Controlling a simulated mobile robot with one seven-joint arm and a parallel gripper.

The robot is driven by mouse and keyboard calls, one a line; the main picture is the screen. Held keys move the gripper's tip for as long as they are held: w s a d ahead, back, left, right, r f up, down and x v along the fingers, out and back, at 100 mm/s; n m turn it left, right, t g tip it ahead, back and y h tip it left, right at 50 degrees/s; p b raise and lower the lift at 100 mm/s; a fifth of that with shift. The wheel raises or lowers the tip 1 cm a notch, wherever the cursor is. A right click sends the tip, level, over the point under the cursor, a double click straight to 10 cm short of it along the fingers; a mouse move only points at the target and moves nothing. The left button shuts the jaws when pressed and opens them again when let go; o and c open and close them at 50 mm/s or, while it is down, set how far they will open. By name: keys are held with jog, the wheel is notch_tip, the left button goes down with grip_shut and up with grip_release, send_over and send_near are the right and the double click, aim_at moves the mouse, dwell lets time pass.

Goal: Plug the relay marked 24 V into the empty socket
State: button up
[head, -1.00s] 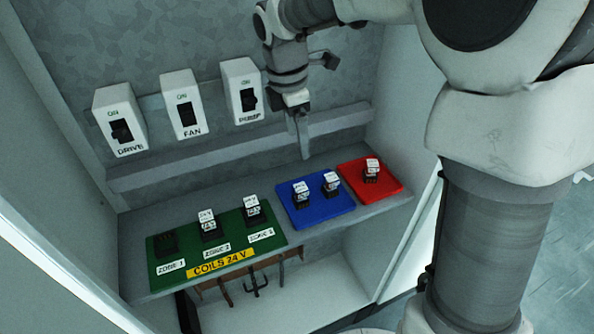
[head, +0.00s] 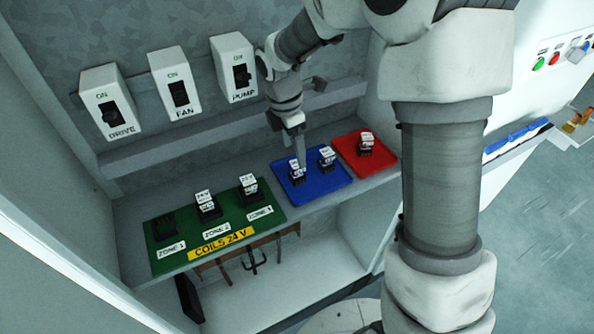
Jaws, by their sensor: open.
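The green board (head: 230,222) carries a yellow "COILS 24 V" label and a row of sockets. The dark socket (head: 163,226) above the "ZONE 1" label is empty. The other two sockets hold white-topped relays (head: 205,203) and (head: 249,187). Two loose relays stand upright on the blue mat, a left one (head: 296,174) and a right one (head: 327,158). Another relay (head: 366,144) stands on the red mat. The markings on the loose relays are too small to read. My gripper (head: 299,160) is open, pointing down at the left blue-mat relay; I cannot tell whether it touches it.
The blue mat (head: 318,189) and red mat (head: 376,166) lie on the grey shelf right of the green board. Behind are a ledge (head: 180,147) and three switch boxes, DRIVE (head: 108,102), FAN (head: 175,82) and PUMP (head: 237,62). Tools hang below the shelf.

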aim_at(297, 172)
jog(key=shift+s+d+f, duration=0.1)
jog(key=shift+d+f, duration=0.1)
jog(key=shift+f, duration=1.4)
jog(key=shift+d+f, duration=0.2)
jog(key=shift+f, duration=1.35)
grip_shut()
